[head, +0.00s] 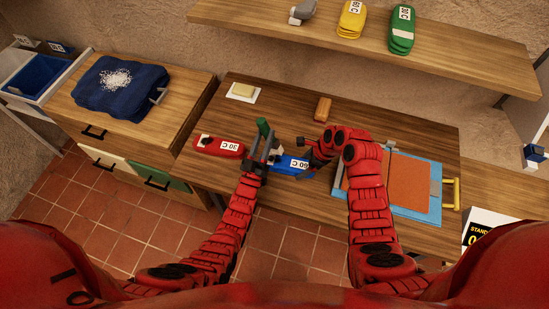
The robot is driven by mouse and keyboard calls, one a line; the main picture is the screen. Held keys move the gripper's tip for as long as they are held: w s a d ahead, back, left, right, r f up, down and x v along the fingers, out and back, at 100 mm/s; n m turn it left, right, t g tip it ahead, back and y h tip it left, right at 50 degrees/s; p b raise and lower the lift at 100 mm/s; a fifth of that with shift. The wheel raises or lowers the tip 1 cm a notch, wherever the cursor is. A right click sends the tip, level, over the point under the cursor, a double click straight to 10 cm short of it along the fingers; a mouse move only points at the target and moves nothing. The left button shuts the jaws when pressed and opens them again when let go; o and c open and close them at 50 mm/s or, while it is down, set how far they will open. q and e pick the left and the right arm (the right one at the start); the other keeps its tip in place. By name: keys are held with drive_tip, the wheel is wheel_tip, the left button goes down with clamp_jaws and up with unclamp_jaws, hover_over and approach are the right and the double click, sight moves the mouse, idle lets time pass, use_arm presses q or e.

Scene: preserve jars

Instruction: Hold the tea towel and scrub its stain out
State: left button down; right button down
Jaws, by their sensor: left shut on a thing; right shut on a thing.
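A dark blue folded cloth (100,95) with a white patch (117,78) lies on the wooden cabinet at the left. I cannot tell for sure that it is the tea towel. An orange-brown sheet (401,184) lies on a light blue board at the right of the bench, partly behind my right arm. My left gripper (264,152) is shut at the bench's middle, with a green object (263,128) rising from it. My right gripper (309,153) is shut just right of it, above a blue piece marked 60 C (288,165). What the right one grips is unclear.
A red piece marked 30 C (219,147) lies left of the grippers. A yellow soap bar (243,90) and a brown block (323,108) lie behind. A shelf (450,45) overhangs the back, with yellow (352,19) and green (402,32) pieces. The back right bench is clear.

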use_arm(q)
drive_tip(key=shift+f, duration=0.35)
drive_tip(key=shift+r, duration=0.1)
drive_tip(key=shift+r, duration=0.2)
drive_tip(key=shift+f, duration=0.3)
idle(0.3)
